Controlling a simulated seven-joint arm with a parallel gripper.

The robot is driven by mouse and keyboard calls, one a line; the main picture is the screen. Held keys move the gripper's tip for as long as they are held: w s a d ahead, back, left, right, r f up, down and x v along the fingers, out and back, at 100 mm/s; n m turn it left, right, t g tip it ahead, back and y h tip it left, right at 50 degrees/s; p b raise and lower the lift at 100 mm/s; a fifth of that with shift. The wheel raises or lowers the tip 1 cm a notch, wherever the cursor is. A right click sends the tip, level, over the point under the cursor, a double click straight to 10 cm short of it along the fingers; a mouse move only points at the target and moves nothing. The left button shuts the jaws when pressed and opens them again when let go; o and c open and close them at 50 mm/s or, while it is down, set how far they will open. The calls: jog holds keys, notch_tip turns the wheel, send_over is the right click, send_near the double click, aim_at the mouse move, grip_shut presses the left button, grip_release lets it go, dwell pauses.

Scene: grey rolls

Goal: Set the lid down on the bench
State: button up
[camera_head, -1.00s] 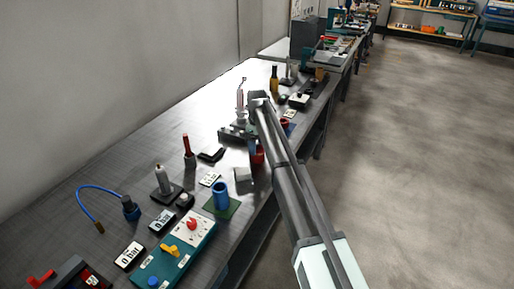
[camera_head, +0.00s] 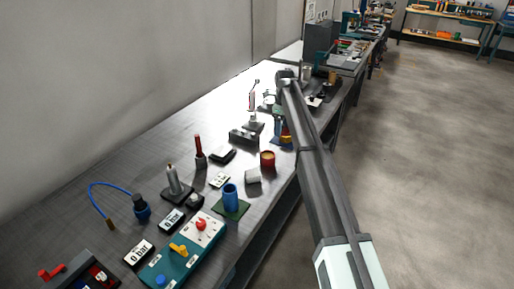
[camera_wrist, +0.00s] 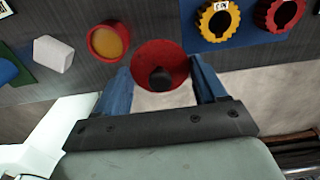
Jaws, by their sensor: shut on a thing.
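My gripper (camera_wrist: 160,88) has its blue fingers closed on the red round lid (camera_wrist: 178,60), which has a dark knob in its middle. In the wrist view the lid is beside the red cup (camera_wrist: 108,41), apart from it and over the bench's front edge. The cup stands open on the bench (camera_wrist: 60,85) with orange inside; it also shows in the head view (camera_head: 267,160). In the head view my arm covers most of the gripper, and I cannot make out the lid there.
A blue plate with yellow (camera_wrist: 218,20) and red (camera_wrist: 280,14) knobs is just beyond the lid. A white block (camera_wrist: 53,54) and a blue cup (camera_head: 231,196) on a green mat are on the cup's other side. Bare bench lies at the back left.

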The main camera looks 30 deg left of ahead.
send_over(282, 151)
notch_tip(282, 151, down, 6)
jog(key=shift+s+r, duration=0.1)
jog(key=shift+f, duration=2.2)
jog(key=shift+f, duration=0.15)
jog(key=o, duration=0.8)
jog(key=shift+c, duration=0.2)
notch_tip(282, 151, up, 12)
jog(key=shift+r, duration=0.15)
